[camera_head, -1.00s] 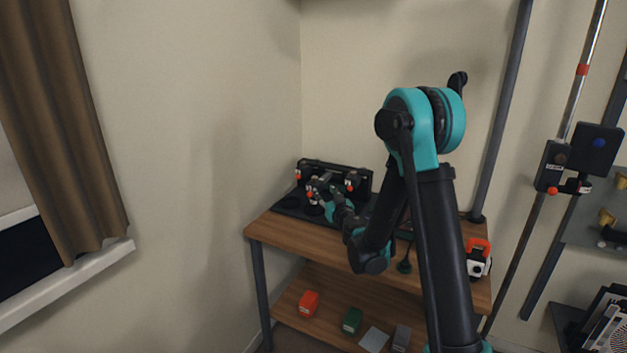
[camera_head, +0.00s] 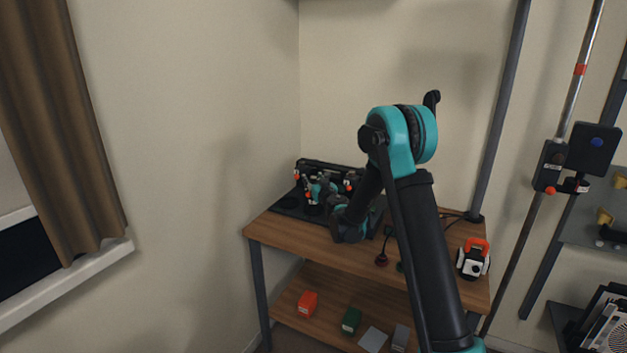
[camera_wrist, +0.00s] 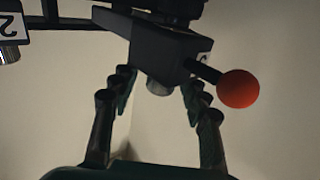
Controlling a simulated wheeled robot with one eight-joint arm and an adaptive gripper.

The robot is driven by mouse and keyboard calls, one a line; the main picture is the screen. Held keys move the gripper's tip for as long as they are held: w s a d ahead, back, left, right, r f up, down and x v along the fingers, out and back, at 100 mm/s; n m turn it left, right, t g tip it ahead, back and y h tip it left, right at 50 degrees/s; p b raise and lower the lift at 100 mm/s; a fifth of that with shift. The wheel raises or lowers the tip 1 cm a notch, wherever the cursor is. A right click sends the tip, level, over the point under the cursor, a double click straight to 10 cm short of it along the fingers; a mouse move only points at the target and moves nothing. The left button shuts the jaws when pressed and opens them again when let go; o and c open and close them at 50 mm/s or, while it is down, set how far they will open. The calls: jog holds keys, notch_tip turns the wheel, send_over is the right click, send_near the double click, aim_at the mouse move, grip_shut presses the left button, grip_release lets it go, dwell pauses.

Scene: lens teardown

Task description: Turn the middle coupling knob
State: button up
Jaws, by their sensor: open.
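The black coupling fixture (camera_head: 335,166) stands at the back left of the wooden bench, with several small red balls on it. My gripper (camera_head: 314,188) is at the front of its middle part, small and partly hidden by my arm. In the wrist view my gripper (camera_wrist: 158,84) is open, its two fingers either side of the underside of a dark block (camera_wrist: 160,48). A short silver stub (camera_wrist: 158,88) sticks out of the block between the fingers, apart from both. A red ball lever (camera_wrist: 238,89) sticks out right of the right finger. I cannot tell which part is the knob.
In the wrist view a white label with an inverted 2 (camera_wrist: 10,23) and another silver stub lie at the far left. An orange-and-white device (camera_head: 473,258) stands at the bench's right. The lower shelf holds a red box (camera_head: 308,303) and a green box (camera_head: 351,321).

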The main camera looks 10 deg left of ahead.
grip_shut()
jog(key=shift+s+a+m+h, duration=0.1)
jog(key=shift+m+h, duration=0.3)
jog(key=shift+h, duration=0.2)
jog(key=m+h, duration=0.1)
jog(key=h, duration=0.1)
jog(key=m+t+h, duration=0.1)
jog(key=m+h, duration=0.1)
jog(key=shift+a+t+h, duration=0.1)
jog(key=shift+t+h, duration=0.2)
jog(key=m+h, duration=0.2)
jog(key=h, duration=0.2)
jog(key=m+g+h, duration=0.1)
jog(key=m+h, duration=0.2)
jog(key=h, duration=0.1)
jog(key=m+g+h, duration=0.2)
jog(key=h, duration=0.1)
jog(key=m+g+h, duration=0.2)
jog(key=m+h, duration=0.1)
jog(key=shift+m+g+h, duration=2)
jog(key=shift+g, duration=0.6)
